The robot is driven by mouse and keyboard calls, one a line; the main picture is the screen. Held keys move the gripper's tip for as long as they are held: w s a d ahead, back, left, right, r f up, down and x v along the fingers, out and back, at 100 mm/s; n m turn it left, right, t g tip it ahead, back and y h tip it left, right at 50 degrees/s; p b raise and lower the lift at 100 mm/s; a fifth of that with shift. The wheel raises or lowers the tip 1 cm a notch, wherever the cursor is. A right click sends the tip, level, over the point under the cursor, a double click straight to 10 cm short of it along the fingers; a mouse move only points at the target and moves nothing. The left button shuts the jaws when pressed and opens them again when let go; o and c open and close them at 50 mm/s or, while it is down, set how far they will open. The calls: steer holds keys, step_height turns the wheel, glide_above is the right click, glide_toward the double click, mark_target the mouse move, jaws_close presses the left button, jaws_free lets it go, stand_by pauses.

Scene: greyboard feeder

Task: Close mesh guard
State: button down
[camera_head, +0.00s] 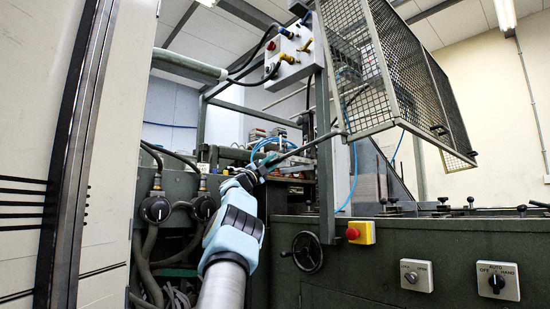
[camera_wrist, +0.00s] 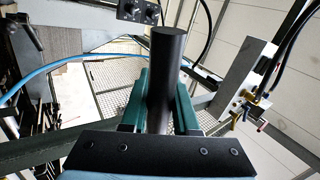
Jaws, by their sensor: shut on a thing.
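The mesh guard (camera_head: 408,62) is a grey-framed wire cage at the upper right of the head view. It stands raised and tilted, well above the green machine bed. A dark bar handle (camera_head: 308,146) runs from its lower left corner down towards my gripper (camera_head: 260,171). In the wrist view, my gripper (camera_wrist: 160,105) has its green fingers shut on the black round handle (camera_wrist: 168,60), which stands up between them. Pale mesh (camera_wrist: 122,82) shows behind the fingers. In the head view my wrist partly hides the fingertips.
The green machine body (camera_head: 385,265) carries a red stop button (camera_head: 352,233), a handwheel (camera_head: 307,252) and a selector switch (camera_head: 497,283). A grey control box (camera_head: 290,52) hangs on a post left of the guard. A white panel (camera_head: 110,150) stands close on the left.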

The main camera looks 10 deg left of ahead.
steer(key=shift+a, duration=0.2)
steer(key=c, duration=0.7)
jaws_free()
steer(key=shift+f, duration=0.15)
steer(key=shift+s+a+f+b, duration=0.15)
steer(key=shift+a+f+b, duration=0.1)
steer(key=shift+b, duration=0.2)
steer(key=b+v, duration=0.3)
steer(key=v, duration=0.7)
steer(key=shift+s+r+b, duration=0.1)
steer(key=shift+r+b, duration=0.1)
steer(key=shift+b, duration=0.1)
